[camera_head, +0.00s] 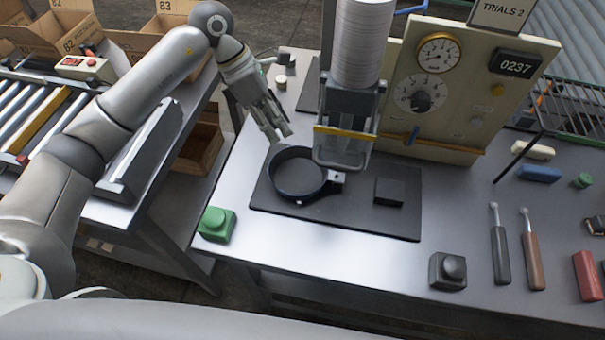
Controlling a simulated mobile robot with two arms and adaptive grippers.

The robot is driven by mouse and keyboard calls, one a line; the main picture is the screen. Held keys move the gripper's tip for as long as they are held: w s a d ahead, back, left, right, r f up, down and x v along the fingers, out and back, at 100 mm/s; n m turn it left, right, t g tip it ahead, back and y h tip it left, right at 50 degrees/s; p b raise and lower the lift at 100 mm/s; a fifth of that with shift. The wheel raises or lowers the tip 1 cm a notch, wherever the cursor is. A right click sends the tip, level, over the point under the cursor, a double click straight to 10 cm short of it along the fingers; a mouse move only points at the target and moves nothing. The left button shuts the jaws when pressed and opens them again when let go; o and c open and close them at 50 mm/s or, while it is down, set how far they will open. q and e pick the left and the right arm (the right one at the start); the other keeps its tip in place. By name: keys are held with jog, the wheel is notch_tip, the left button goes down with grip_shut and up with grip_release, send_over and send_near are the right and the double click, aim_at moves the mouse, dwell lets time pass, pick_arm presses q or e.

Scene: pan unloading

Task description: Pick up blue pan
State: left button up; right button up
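The blue pan (275,187) looks like a dark navy ring with a short handle (332,184) pointing right. It lies on the black mat (365,222) on the metal table, just left of the clear-fronted dispenser. My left gripper (277,136) hangs above and slightly behind the pan, its fingers pointing down and apart from the pan. A gap between its fingers is hard to make out at this size. My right gripper does not show.
The dispenser (344,112) and the gauge panel (440,85) stand close behind the mat. A black block (389,191) sits right of the pan. A green button box (216,224) is at the table's left edge. Hand tools (501,255) lie at right.

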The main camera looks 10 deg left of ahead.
aim_at(300, 159)
pick_arm(q)
jog(key=shift+d+f, duration=0.3)
jog(key=shift+f, duration=0.15)
jog(key=shift+d+f, duration=0.15)
jog(key=shift+f, duration=0.1)
jog(key=shift+s+d+f+p, duration=0.1)
jog(key=shift+d+f+p, duration=0.15)
jog(key=shift+p, duration=0.15)
jog(key=p+x, duration=0.2)
jog(key=x, duration=0.2)
jog(key=shift+a+f, duration=0.1)
jog(key=shift+f, duration=0.3)
jog(key=c, duration=0.6)
jog(key=shift+r, duration=0.1)
grip_shut()
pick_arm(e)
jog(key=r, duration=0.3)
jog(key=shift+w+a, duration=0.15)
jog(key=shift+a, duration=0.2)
